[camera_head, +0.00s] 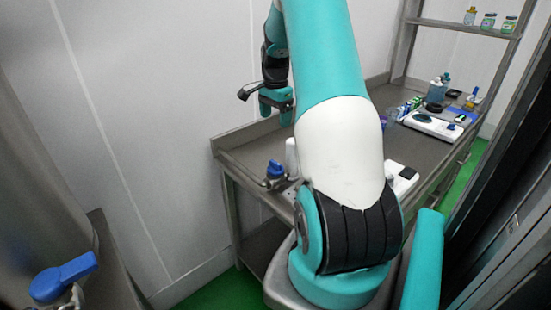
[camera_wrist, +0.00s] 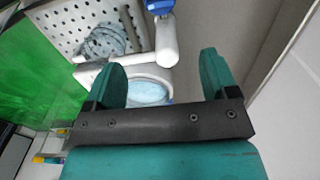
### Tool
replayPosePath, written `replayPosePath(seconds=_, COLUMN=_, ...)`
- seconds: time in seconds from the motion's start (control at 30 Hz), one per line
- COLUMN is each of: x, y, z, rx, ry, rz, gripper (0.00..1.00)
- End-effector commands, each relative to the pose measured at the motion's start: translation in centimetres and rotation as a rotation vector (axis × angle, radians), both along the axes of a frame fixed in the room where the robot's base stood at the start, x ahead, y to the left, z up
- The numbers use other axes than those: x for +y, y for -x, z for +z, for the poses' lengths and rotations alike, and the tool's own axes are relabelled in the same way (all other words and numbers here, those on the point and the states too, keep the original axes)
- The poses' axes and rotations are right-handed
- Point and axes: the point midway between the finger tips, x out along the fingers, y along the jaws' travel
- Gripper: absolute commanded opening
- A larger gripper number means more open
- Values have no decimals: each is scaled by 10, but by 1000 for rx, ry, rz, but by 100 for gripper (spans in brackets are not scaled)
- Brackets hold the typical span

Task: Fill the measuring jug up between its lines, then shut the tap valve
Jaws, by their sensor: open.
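The tap shows in the wrist view as a white pipe (camera_wrist: 165,42) with a blue valve handle (camera_wrist: 159,5) at its top. A round white-rimmed vessel, likely the measuring jug (camera_wrist: 148,93), stands below the pipe with pale bluish contents; its lines and level cannot be read. In the head view a blue valve handle (camera_head: 275,168) sits at the bench's near left end; the jug is not visible there. My gripper (camera_head: 277,112) is raised above the bench. In the wrist view my gripper (camera_wrist: 160,62) is open, and the jug appears between its fingers, apparently beyond them.
A perforated metal drain surface (camera_wrist: 72,28) with a coiled grey item (camera_wrist: 103,42) lies beside the tap. The steel bench (camera_head: 245,147) holds a white device (camera_head: 432,126) and bottles (camera_head: 438,88) farther back. Another blue handle (camera_head: 63,277) is at lower left.

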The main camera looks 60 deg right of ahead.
Motion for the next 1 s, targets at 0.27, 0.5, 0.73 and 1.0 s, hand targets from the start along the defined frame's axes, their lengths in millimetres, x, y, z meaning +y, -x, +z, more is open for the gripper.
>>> replayPosePath(seconds=0.27, x=0, y=1, z=-43, rx=6, ry=-5, rz=-6, gripper=80)
replayPosePath(seconds=0.5, x=0, y=1, z=-98, rx=5, ry=-5, rz=-4, gripper=80)
replayPosePath(seconds=0.73, x=1, y=1, z=-144, rx=3, ry=-3, rz=-3, gripper=80)
replayPosePath(seconds=1.0, x=0, y=0, z=-170, rx=0, ry=0, rz=-3, gripper=80)
